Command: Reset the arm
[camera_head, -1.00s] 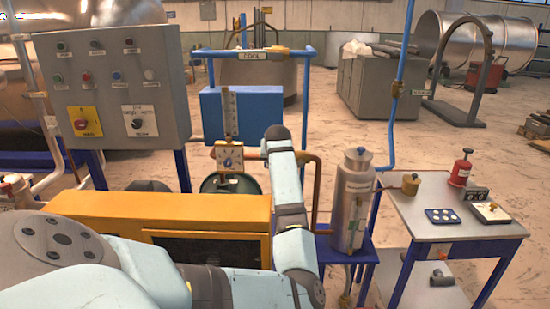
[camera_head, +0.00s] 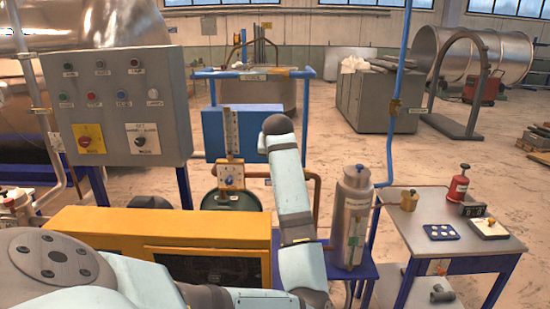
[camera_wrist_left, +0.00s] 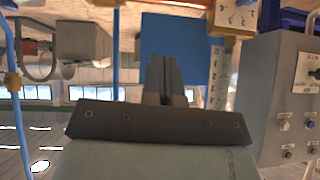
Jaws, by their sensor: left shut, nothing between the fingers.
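My left arm comes in from the lower left in the head view, bends near the bottom middle and rises to a dark rounded joint (camera_head: 278,125) in front of the blue box (camera_head: 222,133). My left gripper is hidden in that view. In the left wrist view the gripper (camera_wrist_left: 166,60) shows two dark fingers together, shut and empty. They appear against the same blue box (camera_wrist_left: 185,35), and the picture looks upside down. I cannot tell the distance to the box. My right gripper is in neither view.
A grey control panel (camera_head: 118,62) stands at the left, above an orange-yellow cabinet (camera_head: 150,222). A metal canister (camera_head: 353,215) stands right of my arm. Open floor lies behind.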

